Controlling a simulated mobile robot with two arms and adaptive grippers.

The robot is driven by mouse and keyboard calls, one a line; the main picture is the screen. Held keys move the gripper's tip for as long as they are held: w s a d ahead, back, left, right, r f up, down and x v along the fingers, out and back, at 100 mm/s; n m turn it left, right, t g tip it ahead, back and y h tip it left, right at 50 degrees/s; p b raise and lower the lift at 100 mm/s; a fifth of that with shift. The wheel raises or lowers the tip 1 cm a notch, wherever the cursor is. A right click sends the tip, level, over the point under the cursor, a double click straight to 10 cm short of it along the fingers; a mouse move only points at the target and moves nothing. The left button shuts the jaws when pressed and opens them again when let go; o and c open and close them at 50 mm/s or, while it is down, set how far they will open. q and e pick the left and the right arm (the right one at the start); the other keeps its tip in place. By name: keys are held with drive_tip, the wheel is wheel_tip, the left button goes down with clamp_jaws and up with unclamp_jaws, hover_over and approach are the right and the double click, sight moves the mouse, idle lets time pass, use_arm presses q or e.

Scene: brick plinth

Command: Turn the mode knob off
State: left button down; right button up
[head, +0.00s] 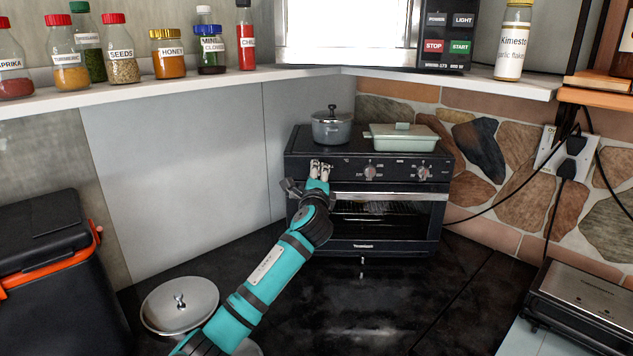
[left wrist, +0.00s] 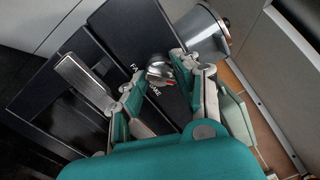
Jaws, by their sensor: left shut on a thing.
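The black toaster oven (head: 397,168) stands on the dark counter with its glass door closed. Two knobs show on its control panel, a middle knob (head: 370,172) and a right knob (head: 424,172). My left gripper (head: 321,167) reaches the left end of this panel and hides what is there in the head view. In the left wrist view a silver knob (left wrist: 158,71) with a red mark sits between my fingertips, which are shut on it. Printed words beside it are partly covered, so I cannot read its setting. My right gripper is not in view.
A grey pot (head: 332,129) and a pale green lidded dish (head: 402,139) stand on the oven. A shelf (head: 200,88) with several jars runs above left. A pan lid (head: 180,305) lies near my left arm. A black grill (head: 590,300) is at right.

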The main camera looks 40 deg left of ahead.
use_arm(q)
drive_tip(key=n+b, duration=0.2)
drive_tip(key=n, duration=0.4)
drive_tip(key=shift+f+g, duration=0.1)
drive_tip(key=shift+g, duration=0.2)
drive_tip(key=shift+n+y+b, duration=0.3)
drive_tip(key=shift+n+b, duration=0.5)
drive_tip(key=shift+n, duration=1.6)
drive_tip(key=c, duration=1)
unclamp_jaws()
drive_tip(key=v, duration=1.2)
drive_tip(key=shift+r, duration=0.2)
